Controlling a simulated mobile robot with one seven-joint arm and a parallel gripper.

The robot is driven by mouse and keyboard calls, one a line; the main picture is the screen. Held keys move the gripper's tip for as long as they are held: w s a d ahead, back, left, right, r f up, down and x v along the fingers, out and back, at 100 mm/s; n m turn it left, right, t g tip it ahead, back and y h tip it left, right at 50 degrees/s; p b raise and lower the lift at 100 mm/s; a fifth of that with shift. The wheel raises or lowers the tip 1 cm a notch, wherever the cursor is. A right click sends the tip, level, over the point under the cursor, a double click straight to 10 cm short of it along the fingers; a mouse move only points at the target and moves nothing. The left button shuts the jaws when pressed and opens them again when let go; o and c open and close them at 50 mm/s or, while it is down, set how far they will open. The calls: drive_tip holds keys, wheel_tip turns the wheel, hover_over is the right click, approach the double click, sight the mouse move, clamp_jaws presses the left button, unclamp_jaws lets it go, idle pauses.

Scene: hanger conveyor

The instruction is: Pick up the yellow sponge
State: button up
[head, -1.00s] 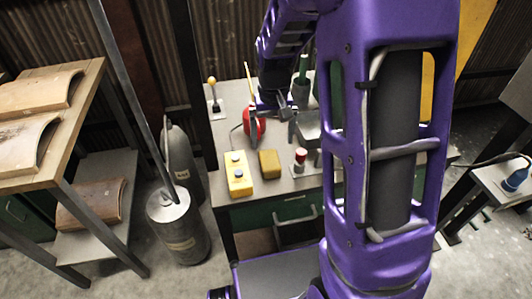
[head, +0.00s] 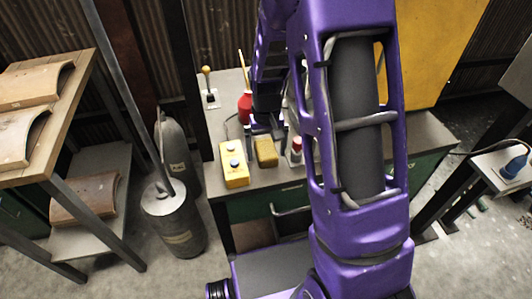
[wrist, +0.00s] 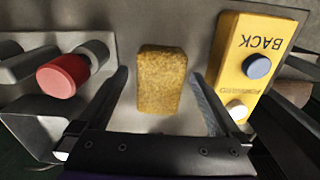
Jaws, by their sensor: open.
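The yellow sponge (head: 265,152) is a small mustard-yellow block lying on the grey bench top, just right of a yellow button box. In the wrist view the sponge (wrist: 162,80) is centred between the two fingers of my gripper (wrist: 165,92). The fingers are open, with a gap on each side of the sponge. In the head view my gripper (head: 262,128) is just behind the sponge, partly hidden by my own arm.
The yellow button box (wrist: 254,62) with blue and white buttons stands close beside one finger. A red-capped object (wrist: 66,74) is near the other finger. A red rounded item (head: 244,106) and a small lever (head: 208,82) are further back on the bench (head: 282,178).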

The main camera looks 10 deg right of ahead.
sight(266, 150)
drive_tip(key=c, duration=1.4)
drive_tip(key=shift+o, duration=0.2)
wheel_tip(266, 150, up, 10)
drive_tip(key=shift+r+p, duration=0.1)
drive_tip(key=shift+p, duration=0.8)
drive_tip(key=o, duration=0.6)
drive_tip(key=c, duration=0.5)
